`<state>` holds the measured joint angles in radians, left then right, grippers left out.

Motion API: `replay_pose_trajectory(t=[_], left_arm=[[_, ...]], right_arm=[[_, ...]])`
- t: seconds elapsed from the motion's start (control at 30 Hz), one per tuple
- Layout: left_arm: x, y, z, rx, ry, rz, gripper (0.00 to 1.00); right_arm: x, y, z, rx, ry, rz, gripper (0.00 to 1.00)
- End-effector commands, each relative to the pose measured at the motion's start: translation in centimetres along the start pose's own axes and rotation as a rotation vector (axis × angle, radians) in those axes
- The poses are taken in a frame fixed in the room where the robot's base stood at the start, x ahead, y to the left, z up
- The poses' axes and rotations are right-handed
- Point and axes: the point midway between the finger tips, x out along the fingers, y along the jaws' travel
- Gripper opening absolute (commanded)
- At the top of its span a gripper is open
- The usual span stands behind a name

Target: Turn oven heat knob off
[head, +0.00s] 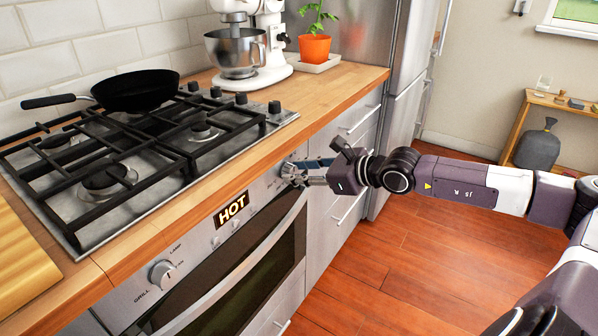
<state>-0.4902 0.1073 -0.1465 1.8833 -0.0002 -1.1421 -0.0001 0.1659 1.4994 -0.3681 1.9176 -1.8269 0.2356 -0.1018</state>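The oven front has a lit display (231,208) reading HOT. A round silver knob (290,170) sits at the panel's right end, probably the heat knob; its pointer setting is too small and covered to read. My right gripper (304,174) reaches it from the right, with its fingertips at the knob and the two fingers apart. I cannot tell whether they press on it. A second knob (163,273), with GRILL and LAMP marked around it, sits at the panel's left end, clear of the gripper. My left gripper is not in view.
The oven handle (245,267) runs below the panel. A gas hob (135,165) with a black pan (137,90) is above. A stand mixer (240,45) and a potted plant (314,48) stand on the counter. The wooden floor (400,265) is clear.

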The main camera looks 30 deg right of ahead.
Motion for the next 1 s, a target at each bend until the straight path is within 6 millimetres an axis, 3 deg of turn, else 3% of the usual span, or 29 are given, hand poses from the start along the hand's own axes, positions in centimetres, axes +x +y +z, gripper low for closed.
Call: replay_pose_trajectory(t=[0.17,0.57,1.0], left_arm=[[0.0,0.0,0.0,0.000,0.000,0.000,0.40],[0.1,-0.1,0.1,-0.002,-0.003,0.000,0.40],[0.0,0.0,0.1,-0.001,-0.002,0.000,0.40]], right_arm=[[0.0,0.1,-0.2,-0.001,0.003,0.002,0.47],[-0.3,0.0,0.0,-0.003,0.001,0.000,0.47],[-3.9,0.0,0.0,-0.007,0.003,0.000,0.47]])
